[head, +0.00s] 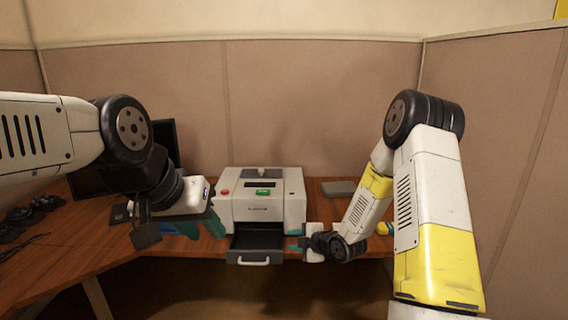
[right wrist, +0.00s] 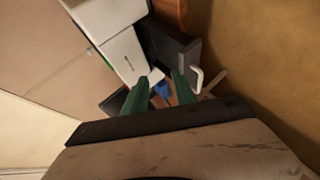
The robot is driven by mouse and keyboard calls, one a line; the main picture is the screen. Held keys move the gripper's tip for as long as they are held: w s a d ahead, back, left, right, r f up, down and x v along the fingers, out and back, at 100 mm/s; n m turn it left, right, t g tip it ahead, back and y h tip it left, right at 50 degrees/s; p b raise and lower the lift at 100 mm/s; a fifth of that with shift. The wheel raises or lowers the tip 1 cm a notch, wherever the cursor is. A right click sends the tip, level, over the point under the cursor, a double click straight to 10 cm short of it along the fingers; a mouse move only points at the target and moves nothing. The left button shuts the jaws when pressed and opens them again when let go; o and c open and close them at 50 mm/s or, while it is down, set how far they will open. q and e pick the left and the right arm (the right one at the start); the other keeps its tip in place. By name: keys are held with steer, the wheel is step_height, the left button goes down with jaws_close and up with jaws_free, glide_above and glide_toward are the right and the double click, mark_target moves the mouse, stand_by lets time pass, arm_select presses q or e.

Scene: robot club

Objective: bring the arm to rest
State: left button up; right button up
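My right gripper (head: 294,242) is at the front right of a grey-white machine (head: 285,208), beside its pulled-out dark drawer (head: 246,241). In the right wrist view, its two green fingers (right wrist: 160,76) stand apart with nothing visibly held between them. The drawer also shows there (right wrist: 170,48), beyond the fingertips. My left gripper (head: 213,224) is low over the desk, left of the machine. One teal finger shows clearly. A bluish patch shows by it, and my own wrist hides much of the rest, so its opening is unclear.
The brown desk (head: 70,240) runs along the cubicle walls (head: 320,100). A dark monitor (head: 165,135) stands behind my left arm, and dark clutter (head: 30,212) lies at the far left. A flat grey item (head: 338,188) lies right of the machine. A blue-and-yellow item (head: 385,228) is partly hidden by my right arm.

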steer(key=s+d+r+m+g+h, duration=0.1)
steer(key=s+d+r+m+h, duration=0.3)
steer(key=r, duration=0.5)
steer(key=s+d+r+m+h, duration=0.1)
steer(key=s+d+r+m, duration=0.4)
steer(key=r, duration=0.5)
steer(key=s+r+m+g, duration=0.1)
steer(key=s+r+m, duration=0.1)
steer(key=s+m, duration=0.2)
steer(key=s+d+r+m, duration=0.1)
steer(key=s+r+m, duration=0.2)
steer(key=s, duration=0.8)
steer(key=s+d+r+m+g, duration=0.1)
steer(key=s+r+m, duration=0.2)
steer(key=s, duration=0.5)
steer(key=shift+m+g, duration=0.3)
steer(key=shift+m, duration=0.6)
